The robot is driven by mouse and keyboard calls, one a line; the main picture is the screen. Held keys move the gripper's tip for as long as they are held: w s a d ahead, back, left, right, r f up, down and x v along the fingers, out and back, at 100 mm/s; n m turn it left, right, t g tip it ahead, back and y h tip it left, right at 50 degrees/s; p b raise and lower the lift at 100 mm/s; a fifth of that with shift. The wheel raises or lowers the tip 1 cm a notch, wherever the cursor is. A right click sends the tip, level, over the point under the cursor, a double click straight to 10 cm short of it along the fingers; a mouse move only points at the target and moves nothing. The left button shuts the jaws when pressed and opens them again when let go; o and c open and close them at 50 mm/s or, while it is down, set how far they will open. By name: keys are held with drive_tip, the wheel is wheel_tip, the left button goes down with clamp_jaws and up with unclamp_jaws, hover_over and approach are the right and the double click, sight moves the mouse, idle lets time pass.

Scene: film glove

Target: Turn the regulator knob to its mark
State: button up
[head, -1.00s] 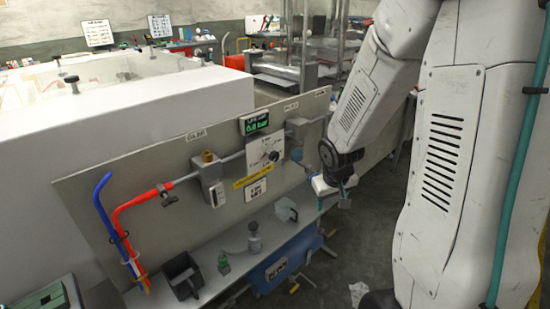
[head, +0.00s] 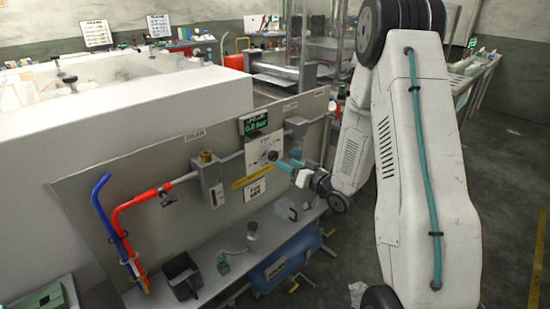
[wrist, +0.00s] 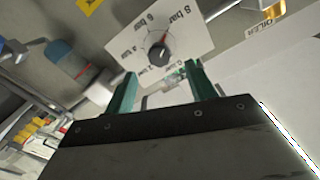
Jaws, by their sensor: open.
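The regulator knob (head: 272,156) is a small black round knob on a white dial plate (head: 262,146) on the grey panel. In the wrist view the knob (wrist: 160,53) sits on its dial plate (wrist: 185,35), marked in bar, with a reddish pointer line on its upper side.
A green-digit display (head: 255,123) is above the dial, and a yellow strip (head: 252,176) and white label (head: 255,190) are below. A brass-topped valve block (head: 208,178) and red hose (head: 140,200) are to the left. A shelf (head: 215,264) with containers juts out below.

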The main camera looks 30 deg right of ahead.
sight(275, 157)
drive_tip(key=x, duration=0.7)
drive_tip(key=shift+f, duration=0.1)
drive_tip(key=c, duration=1)
